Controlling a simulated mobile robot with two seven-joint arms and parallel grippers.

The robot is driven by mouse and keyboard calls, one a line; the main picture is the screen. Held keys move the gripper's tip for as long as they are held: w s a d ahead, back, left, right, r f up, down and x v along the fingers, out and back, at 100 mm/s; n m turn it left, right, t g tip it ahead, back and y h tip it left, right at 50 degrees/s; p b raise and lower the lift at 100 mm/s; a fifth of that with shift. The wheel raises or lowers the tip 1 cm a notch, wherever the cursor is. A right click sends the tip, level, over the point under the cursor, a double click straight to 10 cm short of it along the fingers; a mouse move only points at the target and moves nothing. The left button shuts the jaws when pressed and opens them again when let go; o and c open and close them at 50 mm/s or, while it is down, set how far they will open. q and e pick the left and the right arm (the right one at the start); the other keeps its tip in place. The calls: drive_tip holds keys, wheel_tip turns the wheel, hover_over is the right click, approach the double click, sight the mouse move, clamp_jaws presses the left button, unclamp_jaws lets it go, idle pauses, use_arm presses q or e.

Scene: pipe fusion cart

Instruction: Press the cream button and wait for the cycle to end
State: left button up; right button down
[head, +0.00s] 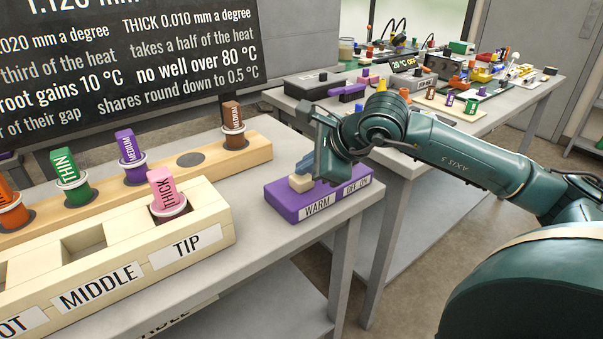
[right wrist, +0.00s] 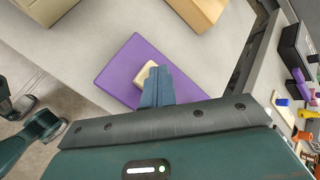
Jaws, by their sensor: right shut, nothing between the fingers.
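The cream button (head: 301,183) sits on top of a purple box (head: 285,203) at the right end of the near table. The box's front carries the labels WARM and OFF ON. My right gripper (head: 305,166) is shut and empty, its blue-grey fingers pointing down at the button. In the right wrist view the fingertips (right wrist: 156,72) overlap the edge of the cream button (right wrist: 145,74) on the purple box (right wrist: 124,70). I cannot tell whether they touch it or whether it is pressed down.
A wooden rack (head: 222,223) labelled MIDDLE and TIP holds a pink THICK piece (head: 166,190). Behind it, another rack (head: 258,152) holds several coloured pieces. A board with writing (head: 130,50) stands behind. A second table (head: 395,163) with many items stands beyond my right arm.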

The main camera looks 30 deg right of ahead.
sight(307, 178)
drive_tip(key=shift+r+p, duration=0.35)
drive_tip(key=shift+r, duration=0.4)
drive_tip(key=shift+r+p, duration=1.7)
drive_tip(key=shift+r, duration=0.9)
drive_tip(key=shift+f, duration=0.1)
idle(1.6)
